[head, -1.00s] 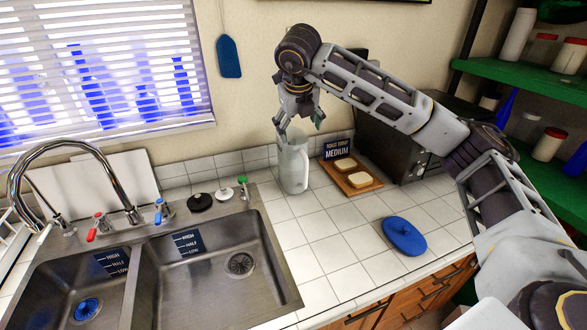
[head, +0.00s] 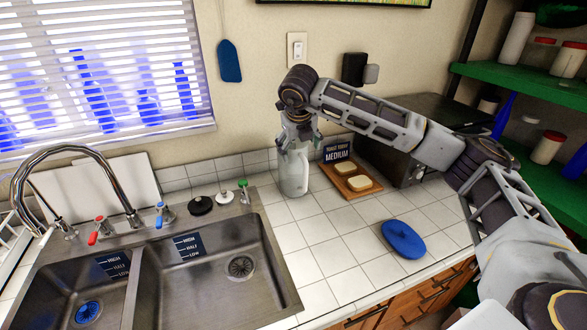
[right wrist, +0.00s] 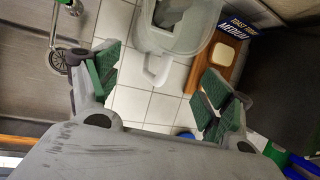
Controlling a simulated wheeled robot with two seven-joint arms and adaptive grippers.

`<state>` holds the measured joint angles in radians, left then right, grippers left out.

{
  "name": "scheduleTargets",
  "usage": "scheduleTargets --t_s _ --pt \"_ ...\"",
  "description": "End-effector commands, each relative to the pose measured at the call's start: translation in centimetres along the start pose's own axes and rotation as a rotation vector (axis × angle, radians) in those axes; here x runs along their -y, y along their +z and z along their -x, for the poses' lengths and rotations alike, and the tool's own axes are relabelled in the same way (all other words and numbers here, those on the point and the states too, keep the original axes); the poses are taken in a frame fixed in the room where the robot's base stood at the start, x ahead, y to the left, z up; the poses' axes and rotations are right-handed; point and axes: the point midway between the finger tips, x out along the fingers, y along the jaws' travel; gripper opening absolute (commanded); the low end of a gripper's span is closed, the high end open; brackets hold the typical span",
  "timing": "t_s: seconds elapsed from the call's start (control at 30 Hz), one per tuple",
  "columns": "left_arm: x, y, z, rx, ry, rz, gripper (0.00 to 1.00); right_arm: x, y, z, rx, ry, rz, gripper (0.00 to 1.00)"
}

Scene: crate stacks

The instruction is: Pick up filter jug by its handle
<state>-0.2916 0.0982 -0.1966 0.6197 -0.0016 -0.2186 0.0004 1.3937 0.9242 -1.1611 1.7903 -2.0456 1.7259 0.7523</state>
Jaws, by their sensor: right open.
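The filter jug (head: 293,173) is a pale, translucent jug standing upright on the tiled counter, right of the sink. In the right wrist view its body (right wrist: 190,30) is at the top, with its white handle (right wrist: 157,72) pointing down toward the gripper. My right gripper (head: 298,140) is over the top of the jug in the head view and hides part of it. In the right wrist view the right gripper (right wrist: 160,88) is open, with green-padded fingers apart on either side of the handle. No contact with the handle shows. My left gripper is not in view.
A double sink (head: 210,245) with a curved faucet lies left of the jug. A wooden board (head: 340,176) with bread slices and a dark toaster oven (head: 400,160) stand to the right.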

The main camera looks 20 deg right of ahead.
Motion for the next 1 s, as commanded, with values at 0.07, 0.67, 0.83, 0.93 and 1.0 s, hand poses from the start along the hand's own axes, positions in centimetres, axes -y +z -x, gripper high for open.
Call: scheduleTargets --t_s 0.07,0.67,0.83,0.93,1.0 --pt "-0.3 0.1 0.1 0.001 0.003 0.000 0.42 0.0 0.0 -0.6 0.000 0.000 0.000 0.80" --pt "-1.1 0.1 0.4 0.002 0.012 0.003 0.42 0.2 -0.1 -1.8 -0.001 -0.001 0.000 0.80" --pt "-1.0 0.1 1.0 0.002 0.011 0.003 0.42 0.7 -0.3 -3.2 -0.002 -0.002 -0.001 0.80" --pt "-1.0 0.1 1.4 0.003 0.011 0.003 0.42 1.0 -0.5 -4.3 -0.002 -0.002 -0.001 0.80" --pt "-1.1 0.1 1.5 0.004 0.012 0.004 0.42 0.8 -0.4 -5.2 -0.001 0.000 0.000 0.80"
